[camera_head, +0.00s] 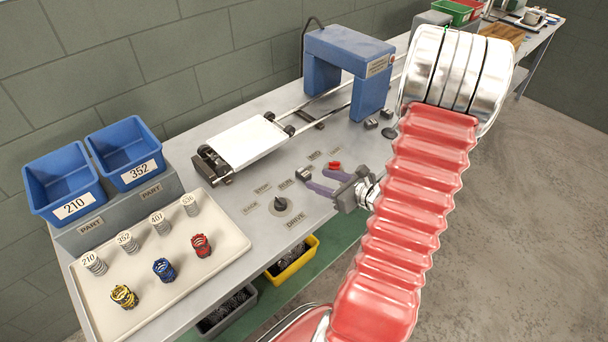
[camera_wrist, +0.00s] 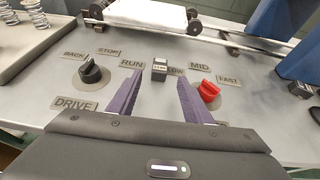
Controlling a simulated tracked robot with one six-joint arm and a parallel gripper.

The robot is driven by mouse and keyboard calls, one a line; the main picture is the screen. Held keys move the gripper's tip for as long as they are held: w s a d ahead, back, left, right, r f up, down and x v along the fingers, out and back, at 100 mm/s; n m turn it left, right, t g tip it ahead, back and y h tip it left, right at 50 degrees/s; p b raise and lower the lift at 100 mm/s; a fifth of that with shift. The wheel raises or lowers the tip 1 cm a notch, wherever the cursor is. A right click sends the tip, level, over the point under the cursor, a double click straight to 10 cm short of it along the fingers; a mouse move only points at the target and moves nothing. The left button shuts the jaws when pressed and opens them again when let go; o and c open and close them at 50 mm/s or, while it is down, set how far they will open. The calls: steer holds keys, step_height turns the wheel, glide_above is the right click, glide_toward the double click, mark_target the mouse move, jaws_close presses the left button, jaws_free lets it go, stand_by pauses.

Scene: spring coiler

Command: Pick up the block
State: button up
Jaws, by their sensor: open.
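The likely block is a small dark grey block (camera_wrist: 159,72) with a pale marked face, standing on the grey bench by the RUN and LOW labels. It also shows in the head view (camera_head: 304,174), close to my fingertips. My gripper (camera_wrist: 160,80) is open, its two purple fingers pointing toward the block. In the wrist view the block appears centred between the fingertips, with a gap on each side. Whether the tips reach around it is unclear. My gripper also shows in the head view (camera_head: 315,180), low over the bench.
A black DRIVE knob (camera_wrist: 91,72) lies left of the fingers and a red knob (camera_wrist: 208,92) close to the right finger. A white carriage (camera_head: 240,142) on rails and a blue arch (camera_head: 322,68) stand behind. Blue bins (camera_head: 125,155) and a tray of springs (camera_head: 205,268) are left.

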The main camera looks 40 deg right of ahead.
mark_target(307, 175)
steer(key=shift+w+f, duration=0.25)
steer(key=shift+w, duration=0.35)
steer(key=shift+x, duration=2.6)
steer(key=shift+r, duration=0.15)
steer(key=shift+c, duration=0.6)
jaws_close()
